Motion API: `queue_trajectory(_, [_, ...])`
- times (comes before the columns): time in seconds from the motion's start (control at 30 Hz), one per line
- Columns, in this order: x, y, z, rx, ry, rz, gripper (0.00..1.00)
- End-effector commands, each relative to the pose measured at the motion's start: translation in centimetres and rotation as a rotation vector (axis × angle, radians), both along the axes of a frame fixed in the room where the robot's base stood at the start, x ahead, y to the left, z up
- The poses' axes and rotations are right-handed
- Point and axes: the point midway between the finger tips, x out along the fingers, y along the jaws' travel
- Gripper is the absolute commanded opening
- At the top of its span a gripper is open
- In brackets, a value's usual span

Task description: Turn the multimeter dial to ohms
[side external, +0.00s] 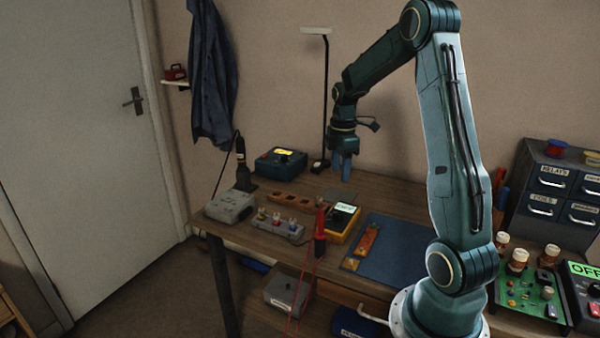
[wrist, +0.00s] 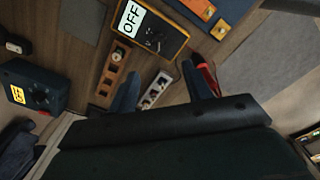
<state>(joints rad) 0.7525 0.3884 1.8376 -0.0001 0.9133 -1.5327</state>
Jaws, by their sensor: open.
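The yellow multimeter (side external: 341,224) lies on the workbench, its display reading "OFF" in the wrist view. Its dark dial (wrist: 155,38) shows below the display in the wrist view (wrist: 178,44), but its pointer's mark is too small to read. My gripper (side external: 343,167) hangs above the bench, behind the multimeter in the side view, with its fingers pointing down. In the wrist view the gripper (wrist: 162,78) is open with nothing between its fingers, and the multimeter lies beyond the fingertips, apart from them.
A blue box (side external: 281,163) with a yellow display stands at the back. A wooden block (side external: 295,200), a grey box (side external: 231,206) and a grey strip with knobs (side external: 276,227) lie left of the multimeter. Red leads (side external: 320,238) hang in front; a blue mat (side external: 400,246) lies right.

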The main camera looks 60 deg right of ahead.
Motion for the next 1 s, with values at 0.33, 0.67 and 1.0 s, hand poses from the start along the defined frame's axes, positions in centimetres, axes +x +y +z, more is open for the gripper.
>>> queue_trajectory(0.33, [0.0,-0.3,-0.5,0.002,0.002,0.007,0.50])
queue_trajectory(0.67, [-0.1,-0.2,-3.3,0.005,0.005,0.006,0.50])
queue_trajectory(1.0, [-0.1,-0.2,-8.5,0.005,0.005,0.006,0.50])
